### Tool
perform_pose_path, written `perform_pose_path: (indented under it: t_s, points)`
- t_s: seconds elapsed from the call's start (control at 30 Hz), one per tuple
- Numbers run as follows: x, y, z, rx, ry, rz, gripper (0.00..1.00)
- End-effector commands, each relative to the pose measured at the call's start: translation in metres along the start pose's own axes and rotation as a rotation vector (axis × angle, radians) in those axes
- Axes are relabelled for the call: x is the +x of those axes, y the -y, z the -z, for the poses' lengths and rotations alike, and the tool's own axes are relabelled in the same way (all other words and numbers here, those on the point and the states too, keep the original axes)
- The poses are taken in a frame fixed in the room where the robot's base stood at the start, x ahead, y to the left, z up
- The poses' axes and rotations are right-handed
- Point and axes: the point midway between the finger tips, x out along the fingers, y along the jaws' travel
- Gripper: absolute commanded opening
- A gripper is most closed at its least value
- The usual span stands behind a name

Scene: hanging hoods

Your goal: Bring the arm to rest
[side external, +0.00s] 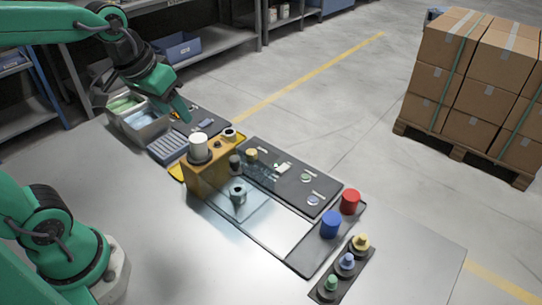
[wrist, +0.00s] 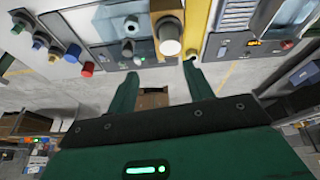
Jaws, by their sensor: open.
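My gripper (side external: 181,108) is held in the air at the left of the side external view, above the far end of the work table (side external: 150,235). In the wrist view my gripper (wrist: 160,72) shows two green fingers spread apart, with nothing between them. An orange stand (side external: 210,168) with a white cylinder (side external: 199,147) on it is just below and right of my gripper in the side external view. In the wrist view the white cylinder (wrist: 170,46) lies beyond the fingertips, apart from them.
Grey bins (side external: 147,125) stand close to my gripper. A red cylinder (side external: 350,201), a blue cylinder (side external: 330,224) and a rack of coloured pegs (side external: 345,266) stand at the table's right. A clear panel is in the middle. Boxes (side external: 480,85) stand on a pallet beyond the table.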

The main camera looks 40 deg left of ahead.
Motion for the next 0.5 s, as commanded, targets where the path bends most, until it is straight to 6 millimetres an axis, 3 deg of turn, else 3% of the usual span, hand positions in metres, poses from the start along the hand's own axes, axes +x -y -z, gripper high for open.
perform_pose_path:
  t_s: [0.3,0.5]
  points:
    - [-0.017,0.006,-0.046,0.082,-0.084,-0.006,0.52]
    - [-0.018,0.008,-0.061,0.11,-0.11,-0.006,0.52]
